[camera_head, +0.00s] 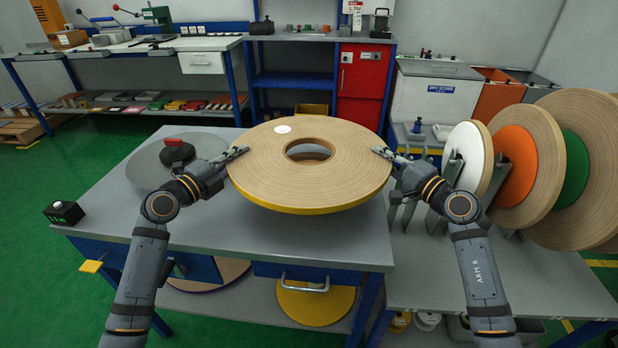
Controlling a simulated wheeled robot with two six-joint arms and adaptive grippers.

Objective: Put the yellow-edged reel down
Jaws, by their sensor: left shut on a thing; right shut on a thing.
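The yellow-edged reel (345,178) is a wide disc of tan wound tape with a yellow rim, a hole in its middle and a small white label on top. It is held about level above the grey workbench (330,246). My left gripper (238,153) is shut on the reel's left edge. My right gripper (382,153) is shut on its right edge. The payoff plate (148,174), a grey disc with a dark hub (177,152) and a red knob (173,141), is on the bench to the left, partly behind my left gripper.
Several reels stand upright in a rack on the right, with white (466,150), orange (515,165) and green (575,165) faces. A small black box (64,212) sits at the bench's left corner. A yellow disc (314,302) lies on the shelf below. The bench's front left is clear.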

